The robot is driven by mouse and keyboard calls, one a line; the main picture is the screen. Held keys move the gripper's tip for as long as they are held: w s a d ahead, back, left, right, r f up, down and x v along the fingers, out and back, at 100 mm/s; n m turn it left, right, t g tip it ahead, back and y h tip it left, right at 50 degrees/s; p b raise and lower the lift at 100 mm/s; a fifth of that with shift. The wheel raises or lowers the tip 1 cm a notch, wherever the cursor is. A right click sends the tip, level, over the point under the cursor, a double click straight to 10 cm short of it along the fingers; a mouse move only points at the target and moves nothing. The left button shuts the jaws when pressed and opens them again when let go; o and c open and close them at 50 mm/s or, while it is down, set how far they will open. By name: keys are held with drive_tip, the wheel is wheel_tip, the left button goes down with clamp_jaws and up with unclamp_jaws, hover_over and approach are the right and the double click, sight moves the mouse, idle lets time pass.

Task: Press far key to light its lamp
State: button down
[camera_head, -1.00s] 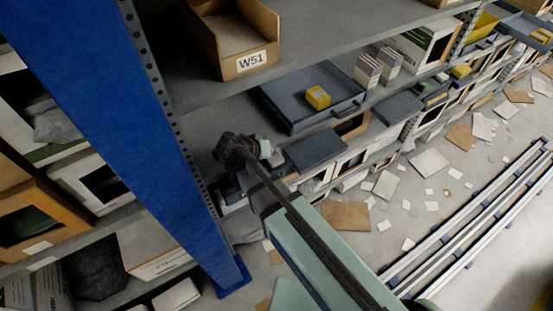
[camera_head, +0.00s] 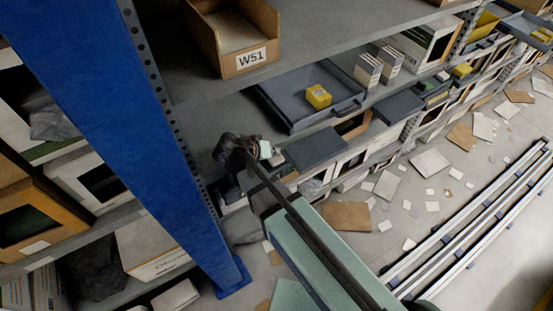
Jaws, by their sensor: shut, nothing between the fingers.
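My gripper (camera_head: 234,150) is a dark shape at the end of my arm, over the shelf between the blue upright and the grey tray. Its fingers look closed with nothing visible in them, though they are small and dark here. A small pale piece (camera_head: 277,160) shows just right of the gripper, partly hidden by my arm; I cannot tell what it is. I cannot make out the far key or its lamp, and no lit lamp shows near the gripper. I cannot tell whether the gripper touches anything.
A blue upright (camera_head: 110,120) stands left of the gripper. A grey tray (camera_head: 285,112) with a yellow box (camera_head: 318,97) and a dark flat box (camera_head: 317,148) lie to the right. A bin marked W51 (camera_head: 252,62) sits on the shelf above. Cardboard pieces litter the floor.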

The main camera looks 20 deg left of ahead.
sight(274, 158)
drive_tip(key=shift+f+b, duration=0.5)
drive_tip(key=shift+f, duration=0.1)
idle(0.7)
drive_tip(key=shift+r, duration=0.2)
drive_tip(key=shift+r+p, duration=0.4)
drive_tip(key=shift+r, duration=0.45)
wheel_tip(274, 158, up, 6)
drive_tip(key=p, duration=0.2)
drive_tip(key=shift+p, duration=0.3)
idle(0.4)
